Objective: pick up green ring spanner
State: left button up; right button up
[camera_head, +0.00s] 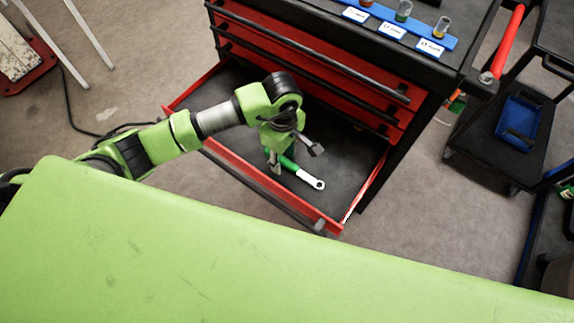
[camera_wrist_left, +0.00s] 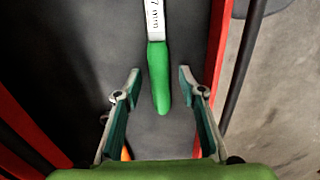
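The green ring spanner (camera_head: 305,178) lies in the open bottom drawer (camera_head: 345,175) of the red tool cabinet. Its silver ring end points toward the drawer's front right, and its green handle is partly hidden by my gripper in the head view. In the left wrist view the green handle (camera_wrist_left: 158,75) points down between the fingers, with a silver shank marked "7 mm" above it. My left gripper (camera_head: 294,160) is over the drawer. In the left wrist view its fingers (camera_wrist_left: 158,80) are spread on both sides of the handle, apart from it. My right gripper is not in view.
The drawer's red front (camera_head: 270,185) and side walls bound the space around my gripper. Closed drawers with black handles (camera_head: 315,50) rise behind it. An orange object (camera_wrist_left: 126,152) shows partly behind the left finger. A black cart (camera_head: 500,150) with a blue bin (camera_head: 520,122) stands at right.

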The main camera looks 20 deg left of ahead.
pick_arm(q)
grip_shut()
